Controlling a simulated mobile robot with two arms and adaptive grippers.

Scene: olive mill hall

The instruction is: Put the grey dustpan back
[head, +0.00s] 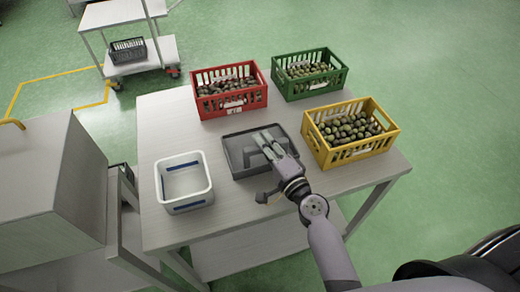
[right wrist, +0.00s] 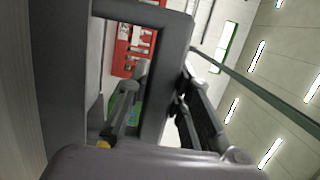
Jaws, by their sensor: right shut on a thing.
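The dustpan (head: 238,153) shows as a dark grey, shallow, open pan at the middle of the table (head: 165,125). In the head view my right gripper (head: 268,143) is over its right part and is shut on it. In the right wrist view a thick grey frame-like part of the dustpan (right wrist: 170,65) stands between the fingers of my right gripper (right wrist: 165,115). The gripper and arm hide part of the pan. I cannot tell whether it rests on the table or is just above it. My left gripper is out of view.
A white bin (head: 186,159) stands left of the dustpan. Red (head: 232,103), green (head: 310,92) and yellow (head: 355,155) crates of olives stand behind and right. The table's left back area is bare. A cart (head: 155,62) stands at the far left.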

